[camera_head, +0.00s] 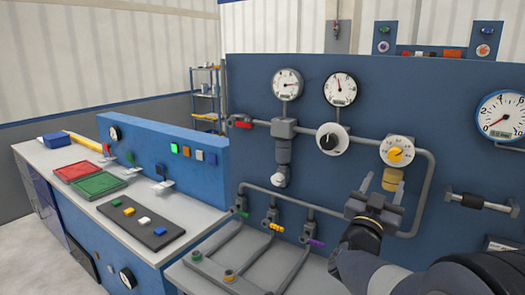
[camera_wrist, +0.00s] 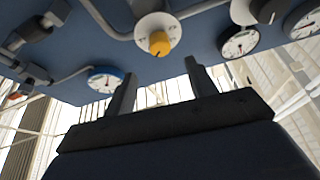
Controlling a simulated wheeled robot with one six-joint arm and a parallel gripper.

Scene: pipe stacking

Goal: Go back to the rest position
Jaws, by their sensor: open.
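My gripper (camera_head: 377,183) is raised in front of the blue panel (camera_head: 300,170), at the right of the head view. Its two fingers stand apart with nothing between them. Just above and behind it in the head view is a white dial with a yellow knob (camera_head: 396,154). The wrist view also shows my gripper (camera_wrist: 158,80) with its fingers spread and empty, and the yellow knob (camera_wrist: 159,43) beyond them. I cannot tell the exact gap between the fingers and the panel.
Grey pipes, gauges (camera_head: 340,89) and a black knob (camera_head: 328,141) stick out from the panel. A bench with a red tray (camera_head: 75,171) and a green tray (camera_head: 98,186) is at the left.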

